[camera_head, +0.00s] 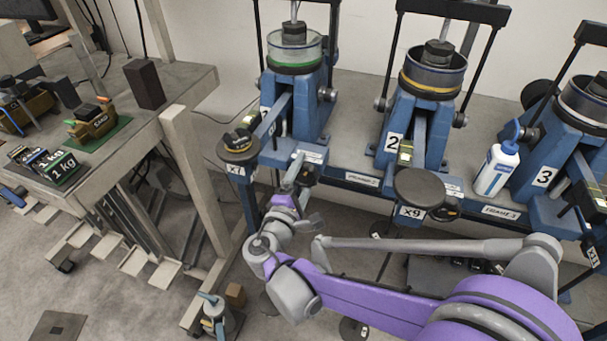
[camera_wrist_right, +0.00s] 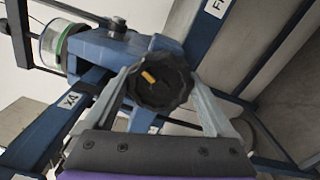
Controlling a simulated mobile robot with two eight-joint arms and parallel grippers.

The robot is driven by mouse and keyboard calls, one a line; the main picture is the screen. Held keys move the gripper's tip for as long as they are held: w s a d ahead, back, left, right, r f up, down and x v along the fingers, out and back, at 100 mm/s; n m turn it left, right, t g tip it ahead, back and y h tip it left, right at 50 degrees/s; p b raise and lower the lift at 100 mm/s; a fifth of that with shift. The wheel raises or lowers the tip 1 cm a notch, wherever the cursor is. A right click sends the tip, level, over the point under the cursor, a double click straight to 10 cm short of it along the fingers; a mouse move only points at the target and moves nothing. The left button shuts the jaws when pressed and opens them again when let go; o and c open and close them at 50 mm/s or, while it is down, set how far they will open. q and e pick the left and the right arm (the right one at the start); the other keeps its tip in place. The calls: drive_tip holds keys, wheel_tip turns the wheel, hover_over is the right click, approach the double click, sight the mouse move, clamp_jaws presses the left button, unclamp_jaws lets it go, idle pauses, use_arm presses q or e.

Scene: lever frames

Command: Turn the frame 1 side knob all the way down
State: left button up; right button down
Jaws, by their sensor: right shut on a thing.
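Frame 1 (camera_head: 297,98) is the blue lever frame at the left of the row on the bench, with a green-banded clear cup on top. Its side knob, a dark scalloped disc with an orange mark (camera_wrist_right: 148,77), fills the middle of the right wrist view. In the head view the knob (camera_head: 308,175) is small, dark and partly hidden by the gripper. My right gripper (camera_wrist_right: 164,98) is shut on the knob, one grey finger on each side; it also shows in the head view (camera_head: 298,178). My left gripper is not in view.
Frame 2 (camera_head: 414,112) and frame 3 (camera_head: 562,150) stand further right. A white bottle with a blue cap (camera_head: 495,170) stands between them. A round dark weight (camera_head: 238,146) hangs at the x7 tag. A side table (camera_head: 165,88) with weights is at left.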

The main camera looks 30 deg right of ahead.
drive_tip(key=shift+r+n, duration=0.1)
drive_tip(key=shift+n, duration=0.6)
unclamp_jaws()
drive_tip(key=shift+w+d, duration=0.1)
drive_tip(key=shift+p+v, duration=0.35)
drive_tip(key=shift+v, duration=2.75)
